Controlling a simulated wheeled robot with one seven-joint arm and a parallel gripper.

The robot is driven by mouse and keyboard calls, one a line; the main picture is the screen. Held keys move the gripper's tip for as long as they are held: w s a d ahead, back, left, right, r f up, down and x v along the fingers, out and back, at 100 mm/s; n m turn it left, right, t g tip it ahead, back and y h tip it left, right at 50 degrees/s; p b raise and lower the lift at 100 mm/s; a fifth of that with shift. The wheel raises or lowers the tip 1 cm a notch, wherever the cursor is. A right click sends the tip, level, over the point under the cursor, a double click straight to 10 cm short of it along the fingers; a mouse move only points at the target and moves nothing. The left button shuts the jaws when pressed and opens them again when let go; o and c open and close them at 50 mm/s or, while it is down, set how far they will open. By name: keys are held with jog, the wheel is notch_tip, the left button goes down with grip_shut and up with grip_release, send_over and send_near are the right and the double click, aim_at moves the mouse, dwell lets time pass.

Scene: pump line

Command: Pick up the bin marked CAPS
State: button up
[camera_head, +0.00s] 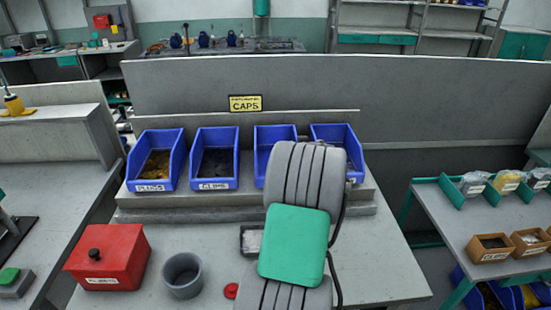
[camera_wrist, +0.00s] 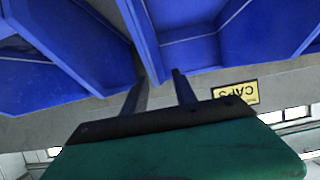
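Several open blue bins stand in a row on the grey bench step. In the head view the left bin (camera_head: 156,160) reads PLUGS and the second (camera_head: 215,158) appears to read CLIPS. My arm hides the labels of the third bin (camera_head: 264,150) and most of the fourth bin's (camera_head: 336,140). A yellow CAPS sign (camera_head: 246,103) hangs above, between the second and third bins; it shows upside down in the wrist view (camera_wrist: 235,93). My gripper (camera_wrist: 160,77) has its fingers apart, near the adjoining walls of two blue bins. I cannot tell whether it touches them.
A red box (camera_head: 108,258), a grey cup (camera_head: 183,275) and a red cap (camera_head: 231,290) stand on the bench front. A dark tray (camera_head: 250,240) is partly behind my arm. A grey panel (camera_head: 430,100) rises behind the bins. A side table (camera_head: 440,220) holds small boxes.

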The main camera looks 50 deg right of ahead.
jog(key=x, duration=0.2)
jog(key=shift+w+d+f, duration=0.1)
jog(key=shift+w+d, duration=0.1)
jog(key=shift+d, duration=0.05)
jog(key=shift+a, duration=0.1)
jog(key=shift+c, duration=0.2)
grip_shut()
dwell(0.9)
